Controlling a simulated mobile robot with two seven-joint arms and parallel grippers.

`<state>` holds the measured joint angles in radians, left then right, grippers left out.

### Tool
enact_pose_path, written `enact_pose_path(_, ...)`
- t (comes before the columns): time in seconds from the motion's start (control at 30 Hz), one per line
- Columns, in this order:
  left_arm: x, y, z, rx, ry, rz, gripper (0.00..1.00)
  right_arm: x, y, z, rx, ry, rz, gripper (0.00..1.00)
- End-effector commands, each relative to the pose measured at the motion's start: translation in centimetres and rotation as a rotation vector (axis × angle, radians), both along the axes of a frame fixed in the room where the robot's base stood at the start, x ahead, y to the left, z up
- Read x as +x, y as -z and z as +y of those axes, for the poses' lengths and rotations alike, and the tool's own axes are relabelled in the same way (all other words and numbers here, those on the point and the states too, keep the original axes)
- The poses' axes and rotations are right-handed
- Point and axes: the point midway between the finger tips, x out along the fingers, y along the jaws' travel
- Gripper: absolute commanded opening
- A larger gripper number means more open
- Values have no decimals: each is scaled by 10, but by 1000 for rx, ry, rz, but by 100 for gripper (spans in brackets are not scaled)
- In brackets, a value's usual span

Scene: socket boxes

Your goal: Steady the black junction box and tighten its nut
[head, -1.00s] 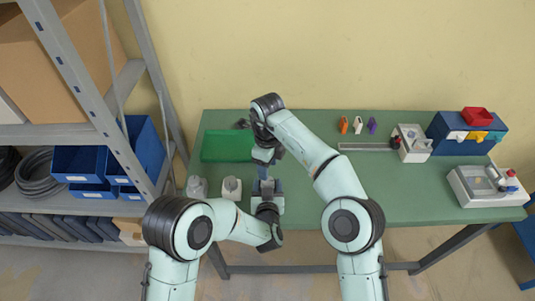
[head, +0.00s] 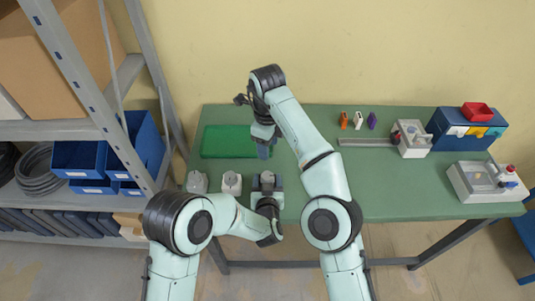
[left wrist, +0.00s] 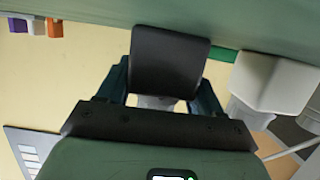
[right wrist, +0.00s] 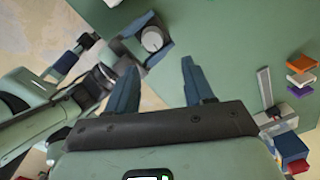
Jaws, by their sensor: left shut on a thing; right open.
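The black junction box (left wrist: 170,58) is between the fingers of my left gripper (head: 268,201), which is shut on it at the table's front edge. A round grey nut (right wrist: 152,38) sits on top of the box; it also shows in the head view (head: 267,177). The nut's lower part and thread are hidden, so I cannot tell how tight it is. My right gripper (head: 263,151) is open and empty, above and behind the box. In the right wrist view its fingers (right wrist: 160,85) are spread apart, clear of the nut.
Two pale boxes with grey tops (head: 197,183) (head: 231,184) stand left of the black box. A flat green tray (head: 225,142) lies behind them. A grey rail, coloured clips (head: 357,121), a blue bin unit (head: 465,135) and a pale device are at the right.

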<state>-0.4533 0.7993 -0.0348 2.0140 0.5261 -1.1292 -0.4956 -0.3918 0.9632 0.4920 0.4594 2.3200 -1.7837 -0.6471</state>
Motion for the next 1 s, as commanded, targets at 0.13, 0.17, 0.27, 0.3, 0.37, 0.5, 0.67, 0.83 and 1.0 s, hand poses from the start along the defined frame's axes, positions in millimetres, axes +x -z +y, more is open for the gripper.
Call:
enact_pose_path(0.13,0,0,0,0,0,0,29,41,-7,-10,-52,-7,-204,52)
enact_pose_path(0.17,0,0,0,0,0,0,29,54,-10,-14,-71,-13,-266,52)
enact_pose_path(0.27,0,0,0,0,0,-1,29,98,-32,-25,-149,-58,-503,52)
enact_pose_path(0.3,0,0,0,0,0,-1,29,115,-45,-29,-186,-86,-602,52)
enact_pose_path(0.37,0,0,0,0,0,-1,29,138,-66,-33,-246,-138,-745,52)
enact_pose_path(0.5,0,0,0,0,0,-1,29,177,-125,-30,-399,-305,-1061,52)
enact_pose_path(0.67,0,0,0,0,0,-1,29,195,-192,-3,-589,-573,-1375,52)
enact_pose_path(0.83,0,0,0,0,0,-1,29,187,-240,50,-794,-948,-1632,52)
enact_pose_path(1.0,0,0,0,0,0,-1,29,159,-248,111,-974,-1413,-1781,52)
